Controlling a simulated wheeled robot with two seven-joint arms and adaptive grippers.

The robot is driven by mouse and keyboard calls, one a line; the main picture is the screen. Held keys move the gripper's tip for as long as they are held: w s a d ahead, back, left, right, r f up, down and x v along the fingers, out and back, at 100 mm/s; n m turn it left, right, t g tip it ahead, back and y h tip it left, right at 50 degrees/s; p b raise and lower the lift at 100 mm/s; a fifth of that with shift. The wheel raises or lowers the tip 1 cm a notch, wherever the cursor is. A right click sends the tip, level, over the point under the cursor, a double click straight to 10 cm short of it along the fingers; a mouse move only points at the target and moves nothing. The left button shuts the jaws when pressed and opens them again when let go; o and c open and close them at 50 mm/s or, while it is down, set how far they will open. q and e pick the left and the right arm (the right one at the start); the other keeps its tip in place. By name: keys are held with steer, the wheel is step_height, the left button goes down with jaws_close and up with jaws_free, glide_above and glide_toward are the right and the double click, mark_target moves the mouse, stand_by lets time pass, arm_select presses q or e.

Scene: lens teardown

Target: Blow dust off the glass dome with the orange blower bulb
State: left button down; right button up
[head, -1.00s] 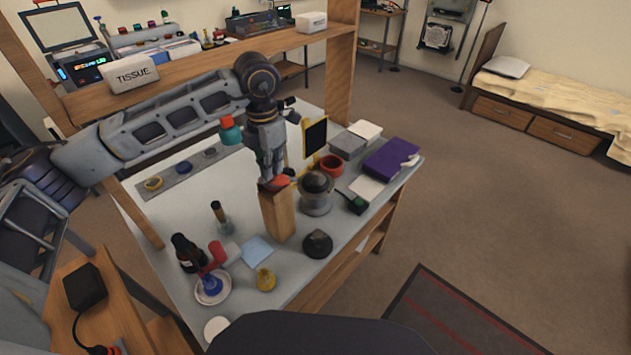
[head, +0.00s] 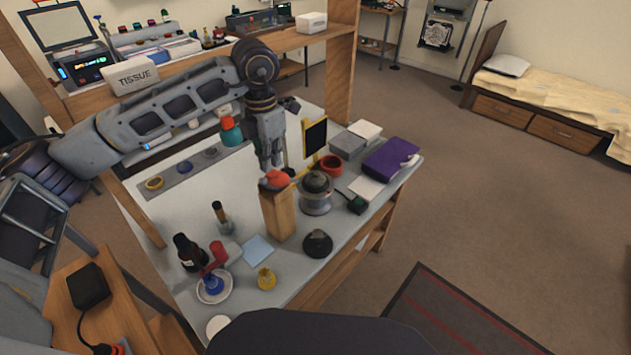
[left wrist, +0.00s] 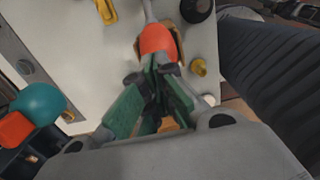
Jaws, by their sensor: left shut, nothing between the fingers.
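The orange blower bulb (head: 275,180) rests on top of an upright wooden block (head: 277,215). In the left wrist view the bulb (left wrist: 157,40) lies just beyond my fingertips, with a pale nozzle pointing away. My left gripper (head: 271,163) is directly above the bulb, its green-padded fingers (left wrist: 158,75) shut and empty. I cannot tell whether the fingertips touch the bulb. A dark, rounded dome (head: 317,182) on a silvery cylindrical base stands just right of the block; it looks like the glass dome. Dust on it is too small to tell. My right gripper is out of view.
A black lump (head: 318,243), a yellow bulb-shaped item (head: 266,279) and a blue cloth (head: 258,250) lie in front. A red ring (head: 330,165) and a yellow-framed black panel (head: 315,137) stand behind the dome. A teal bottle (head: 230,130) is near my forearm.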

mark_target(272, 173)
arm_select(q)
steer(key=shift+f, duration=0.1)
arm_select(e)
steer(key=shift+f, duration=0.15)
arm_select(q)
steer(key=shift+a+f+b, duration=0.1)
steer(key=shift+f+b, duration=0.5)
steer(key=shift+f, duration=0.05)
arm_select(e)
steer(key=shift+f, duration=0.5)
